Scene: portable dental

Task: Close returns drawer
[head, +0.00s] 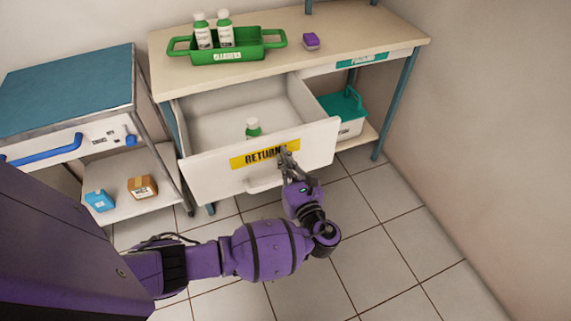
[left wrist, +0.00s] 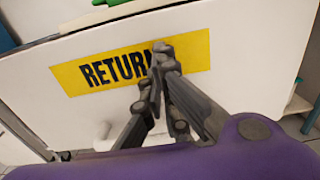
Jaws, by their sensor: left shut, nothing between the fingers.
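The returns drawer (head: 210,176) is white with a yellow label and stands pulled out from under the wooden counter. Its front fills much of the left wrist view (left wrist: 235,85). A bottle with a green cap (head: 253,129) is inside it. A pale handle (head: 265,184) sits low on the front. My left gripper (head: 287,152) is shut and empty, with its fingertips at the right part of the label, covering the last letters. In the left wrist view the shut fingers (left wrist: 160,50) are at or very near the front; contact is unclear. My right gripper is not in view.
A green carrier (head: 250,48) with two bottles and a purple block (head: 311,41) are on the counter (head: 375,35). A white bin with a green lid (head: 343,110) is on the lower shelf. A blue-topped cart (head: 70,85) stands left. Tiled floor at right is clear.

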